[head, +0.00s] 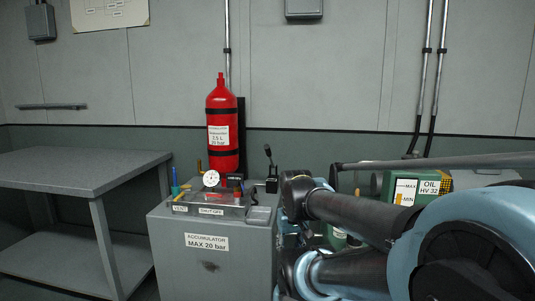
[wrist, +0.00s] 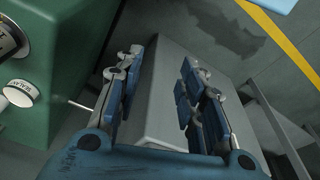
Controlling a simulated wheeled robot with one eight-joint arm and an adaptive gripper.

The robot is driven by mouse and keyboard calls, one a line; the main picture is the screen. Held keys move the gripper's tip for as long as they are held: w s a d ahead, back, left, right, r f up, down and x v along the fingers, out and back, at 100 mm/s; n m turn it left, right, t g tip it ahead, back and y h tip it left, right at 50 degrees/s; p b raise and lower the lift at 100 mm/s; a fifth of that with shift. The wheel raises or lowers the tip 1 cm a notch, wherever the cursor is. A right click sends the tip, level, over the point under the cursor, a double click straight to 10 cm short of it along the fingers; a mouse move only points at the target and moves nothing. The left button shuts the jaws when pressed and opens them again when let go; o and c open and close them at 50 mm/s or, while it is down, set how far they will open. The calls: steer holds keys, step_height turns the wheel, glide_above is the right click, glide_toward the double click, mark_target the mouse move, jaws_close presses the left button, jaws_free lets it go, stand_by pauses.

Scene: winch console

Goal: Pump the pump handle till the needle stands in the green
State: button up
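A white round gauge (head: 211,179) stands on top of the grey accumulator console (head: 210,270); its needle is too small to read. A long grey bar (head: 440,162) runs level across the right side, above the green oil tank, with a bent left end; it may be the pump handle, but I cannot tell for sure. A short black lever (head: 268,158) stands upright at the console's back right. My gripper (wrist: 160,68) is open in the wrist view, with nothing between its fingers, over a grey flat-topped block (wrist: 170,115). The head view does not show its fingers clearly.
The green oil tank (head: 423,186) is partly behind my arm. A red cylinder (head: 222,130) stands behind the console. A grey table (head: 80,170) is at left. In the wrist view, a green housing (wrist: 60,50) with a white knob (wrist: 19,94) is close on the left.

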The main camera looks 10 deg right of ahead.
step_height(320, 180, up, 2)
step_height(320, 180, up, 36)
steer(key=m+g+y, duration=0.1)
steer(key=m+y, duration=0.1)
steer(key=m, duration=0.3)
glide_above(268, 154)
steer(key=s+d, duration=0.1)
steer(key=d, duration=0.2)
steer(key=x, duration=1.7)
steer(key=shift+s+f, duration=0.15)
steer(key=shift+s, duration=0.1)
jaws_close()
